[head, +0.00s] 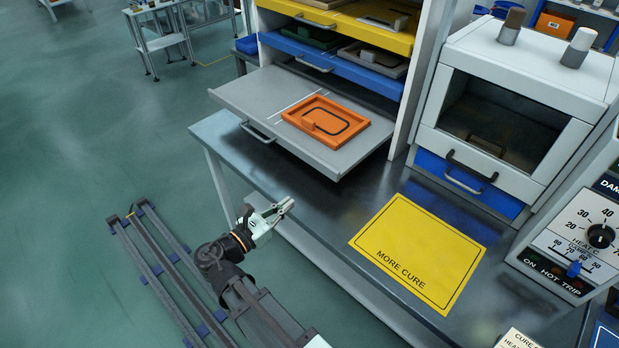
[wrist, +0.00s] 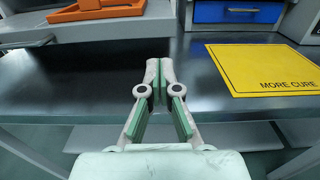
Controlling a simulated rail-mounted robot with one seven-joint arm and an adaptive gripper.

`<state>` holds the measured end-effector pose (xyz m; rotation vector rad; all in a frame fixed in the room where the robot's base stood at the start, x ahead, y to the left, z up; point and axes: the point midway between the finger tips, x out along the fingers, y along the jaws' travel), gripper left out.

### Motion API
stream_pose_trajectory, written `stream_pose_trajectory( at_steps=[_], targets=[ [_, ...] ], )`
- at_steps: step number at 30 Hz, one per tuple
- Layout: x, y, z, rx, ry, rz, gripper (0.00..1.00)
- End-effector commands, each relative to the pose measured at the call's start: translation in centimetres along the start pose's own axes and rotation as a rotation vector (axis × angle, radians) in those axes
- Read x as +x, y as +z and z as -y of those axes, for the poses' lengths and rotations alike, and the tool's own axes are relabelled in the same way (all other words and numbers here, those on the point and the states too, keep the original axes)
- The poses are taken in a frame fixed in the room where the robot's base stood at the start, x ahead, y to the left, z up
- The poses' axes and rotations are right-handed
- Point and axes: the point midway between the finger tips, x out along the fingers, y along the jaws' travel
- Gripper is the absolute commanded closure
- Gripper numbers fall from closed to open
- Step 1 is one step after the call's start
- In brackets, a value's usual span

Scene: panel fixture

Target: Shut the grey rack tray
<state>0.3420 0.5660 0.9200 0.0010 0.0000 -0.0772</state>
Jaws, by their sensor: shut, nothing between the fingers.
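The grey rack tray (head: 240,97) is pulled out from the rack in the head view, below a blue tray and a yellow tray. Its handle (head: 258,132) is on its front face. An orange frame-shaped panel (head: 326,120) lies on it. In the wrist view the grey tray (wrist: 25,30) shows at the top left with part of the orange panel (wrist: 95,10). My gripper (head: 288,204) is shut and empty, in front of the bench edge, apart from the tray and nearer the camera. In the wrist view its fingertips (wrist: 160,65) meet.
The dark bench top (head: 375,200) bears a yellow MORE CURE mat (head: 420,252). A white oven cabinet (head: 520,90) with a blue drawer (head: 468,183) stands to the right. The blue tray (head: 330,62) and yellow tray (head: 345,22) are above. Open floor lies left.

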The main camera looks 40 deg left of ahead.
Motion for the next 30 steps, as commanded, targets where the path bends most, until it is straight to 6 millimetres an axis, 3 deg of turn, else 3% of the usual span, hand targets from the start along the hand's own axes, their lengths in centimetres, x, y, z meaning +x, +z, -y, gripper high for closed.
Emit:
stream_pose_trajectory(
  at_steps=[8, 21, 30],
  targets=[
    [3.2, 0.1, 0.1, -0.002, -0.008, 0.001, 1.00],
    [11.3, 0.2, 0.1, -0.001, -0.006, 0.000, 1.00],
    [13.8, 0.0, 0.1, -0.001, -0.003, 0.000, 1.00]
  ],
)
